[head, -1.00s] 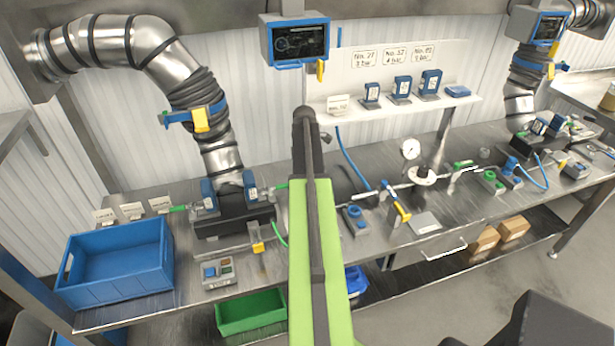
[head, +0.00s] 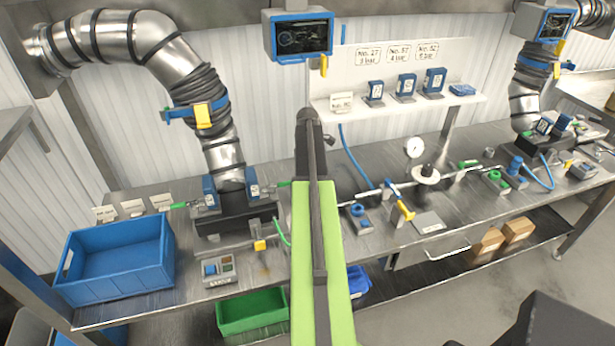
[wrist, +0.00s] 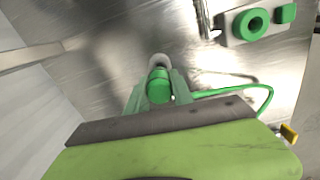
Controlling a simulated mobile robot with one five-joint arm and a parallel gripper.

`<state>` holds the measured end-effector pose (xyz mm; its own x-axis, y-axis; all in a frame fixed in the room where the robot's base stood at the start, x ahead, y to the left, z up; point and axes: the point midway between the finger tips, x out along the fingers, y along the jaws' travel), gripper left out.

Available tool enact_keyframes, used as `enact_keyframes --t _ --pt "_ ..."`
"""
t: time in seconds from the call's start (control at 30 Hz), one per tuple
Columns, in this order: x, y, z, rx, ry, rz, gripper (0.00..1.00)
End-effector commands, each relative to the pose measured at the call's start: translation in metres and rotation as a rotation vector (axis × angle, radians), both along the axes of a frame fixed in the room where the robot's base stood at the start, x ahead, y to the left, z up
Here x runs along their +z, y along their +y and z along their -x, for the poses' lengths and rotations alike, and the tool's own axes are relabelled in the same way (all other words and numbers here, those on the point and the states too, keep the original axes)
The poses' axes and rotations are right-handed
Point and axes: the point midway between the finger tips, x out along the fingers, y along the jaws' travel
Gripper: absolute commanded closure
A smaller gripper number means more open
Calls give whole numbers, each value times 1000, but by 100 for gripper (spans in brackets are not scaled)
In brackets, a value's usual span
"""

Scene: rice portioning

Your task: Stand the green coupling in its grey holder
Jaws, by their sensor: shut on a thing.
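In the wrist view my gripper (wrist: 158,92) has pale green fingers closed on the green coupling (wrist: 159,84), a short green cylinder with a whitish round part at its far end. A thin green hose (wrist: 268,97) curves away to the right from beside the fingers. The grey holder (wrist: 271,26), with a green ring and a green block on it, lies at the upper right of the wrist view, apart from the coupling. A grey holder with a green ring also shows at the right of the bench in the head view (head: 497,187). My arm hides the gripper in the head view.
A blue crate (head: 115,285) stands at the bench's left end. A pressure gauge (head: 414,148), a blue-ringed holder (head: 360,223) and a yellow-handled valve (head: 403,210) stand on the bench right of my arm. Bare steel lies between the coupling and the holder in the wrist view.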

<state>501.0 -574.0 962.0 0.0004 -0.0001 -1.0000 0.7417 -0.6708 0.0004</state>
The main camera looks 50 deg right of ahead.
Motion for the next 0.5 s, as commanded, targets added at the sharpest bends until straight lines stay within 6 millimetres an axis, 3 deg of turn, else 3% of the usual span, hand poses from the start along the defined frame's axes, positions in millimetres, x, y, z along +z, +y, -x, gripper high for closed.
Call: enact_keyframes --t 0.5 --pt "-5 0 0 0 0 0 100"
